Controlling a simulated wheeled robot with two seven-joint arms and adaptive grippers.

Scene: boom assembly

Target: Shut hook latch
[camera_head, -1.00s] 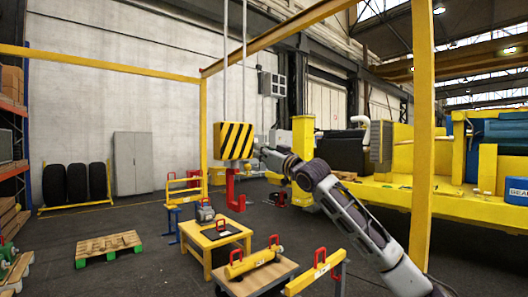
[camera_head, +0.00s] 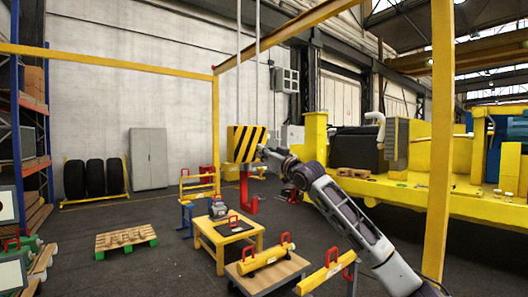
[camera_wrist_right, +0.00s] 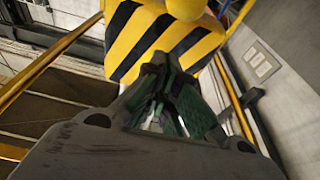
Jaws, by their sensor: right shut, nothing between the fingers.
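The hook block (camera_head: 247,144), yellow with black diagonal stripes, hangs on two lines in the head view. In the right wrist view the gripper's dark green fingers (camera_wrist_right: 167,98) are shut with nothing held. The striped block (camera_wrist_right: 160,40) lies just beyond them and the hook cannot be made out there. My left gripper is not in view.
A yellow table (camera_head: 222,240) with parts stands below the hook. A second table (camera_head: 262,278) holds a yellow bar with red shackles. A yellow post (camera_head: 441,140) stands at the right. A pallet (camera_head: 126,238) lies on the floor at the left, with open floor around it.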

